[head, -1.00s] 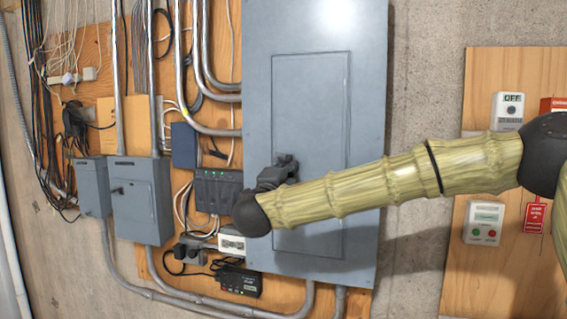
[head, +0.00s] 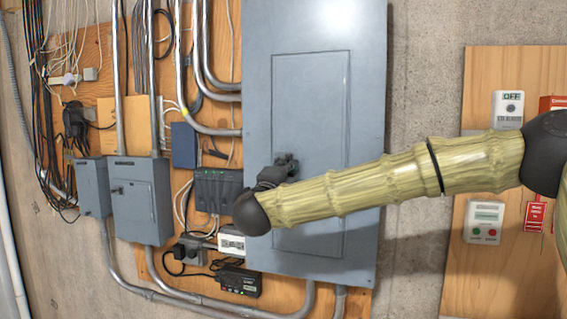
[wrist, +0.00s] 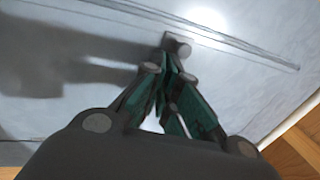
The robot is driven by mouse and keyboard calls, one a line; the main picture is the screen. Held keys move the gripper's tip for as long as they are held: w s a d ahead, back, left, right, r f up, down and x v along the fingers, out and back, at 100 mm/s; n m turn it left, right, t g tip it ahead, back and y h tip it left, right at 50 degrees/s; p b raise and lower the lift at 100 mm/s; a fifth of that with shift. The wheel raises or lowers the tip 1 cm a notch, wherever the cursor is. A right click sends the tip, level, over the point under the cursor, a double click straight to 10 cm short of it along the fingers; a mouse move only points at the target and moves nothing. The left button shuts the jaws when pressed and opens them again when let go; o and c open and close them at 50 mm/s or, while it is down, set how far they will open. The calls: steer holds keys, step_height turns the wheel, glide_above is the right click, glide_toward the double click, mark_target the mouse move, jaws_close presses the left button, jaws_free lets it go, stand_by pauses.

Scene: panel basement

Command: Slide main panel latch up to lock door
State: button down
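The main panel (head: 315,25) is a tall grey metal box on the wall, and its door (head: 311,100) lies flat in the front. My gripper (head: 287,160) is at the left edge of the door, about halfway up. In the wrist view my gripper (wrist: 172,64) has its fingers drawn together at the door face. A small grey latch (wrist: 178,44) shows right at the fingertips. It looks touching or nearly so, but I cannot tell whether it is held between them. In the head view the latch is hidden behind my gripper and arm.
Smaller grey boxes (head: 142,200) and metal conduits (head: 181,60) are on the plywood left of the panel. A dark module (head: 216,190) sits close to my wrist. A board (head: 480,275) with switches is at the right. The upper door front is clear.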

steer(key=shift+s+a+f, duration=0.1)
steer(key=shift+f, duration=0.05)
steer(key=s+a+b, duration=0.2)
steer(key=s+b, duration=0.1)
steer(key=s, duration=0.3)
steer(key=shift+s, duration=0.25)
stand_by(0.6)
steer(key=shift+a, duration=0.1)
